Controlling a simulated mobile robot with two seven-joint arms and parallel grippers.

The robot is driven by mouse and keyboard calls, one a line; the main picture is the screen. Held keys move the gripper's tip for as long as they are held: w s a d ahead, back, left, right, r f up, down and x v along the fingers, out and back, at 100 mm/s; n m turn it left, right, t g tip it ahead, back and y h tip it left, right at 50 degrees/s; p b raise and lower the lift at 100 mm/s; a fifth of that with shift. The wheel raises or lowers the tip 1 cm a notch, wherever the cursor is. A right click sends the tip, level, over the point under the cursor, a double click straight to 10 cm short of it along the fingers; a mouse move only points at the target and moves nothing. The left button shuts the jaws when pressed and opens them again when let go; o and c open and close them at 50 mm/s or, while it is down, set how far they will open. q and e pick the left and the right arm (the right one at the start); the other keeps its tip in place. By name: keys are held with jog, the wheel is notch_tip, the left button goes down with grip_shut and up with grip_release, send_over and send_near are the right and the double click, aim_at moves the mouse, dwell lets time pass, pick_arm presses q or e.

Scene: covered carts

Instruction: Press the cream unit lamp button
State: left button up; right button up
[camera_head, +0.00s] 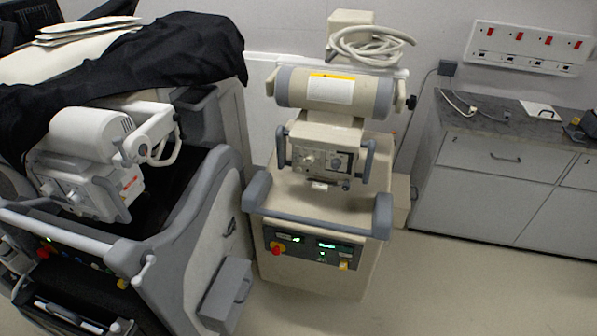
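The cream unit (340,203) stands upright on the floor in the middle of the view. Its cream collimator box (300,131) has a front face with knobs and a dark dial (337,161). A grey-ended tube housing (331,91) with a yellow-topped label lies above the box. Below the grey handle bar, a dark control panel (316,247) shows green lit displays, a red knob (278,248) and a yellow label. I cannot tell which small control is the lamp button. Neither of my grippers is in view.
A grey-white unit (190,237) partly under a black cover (170,58) stands close on the left. A grey cabinet (495,190) stands against the wall at right. A coiled cable (370,45) hangs behind the cream unit. The floor (460,285) at front right is clear.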

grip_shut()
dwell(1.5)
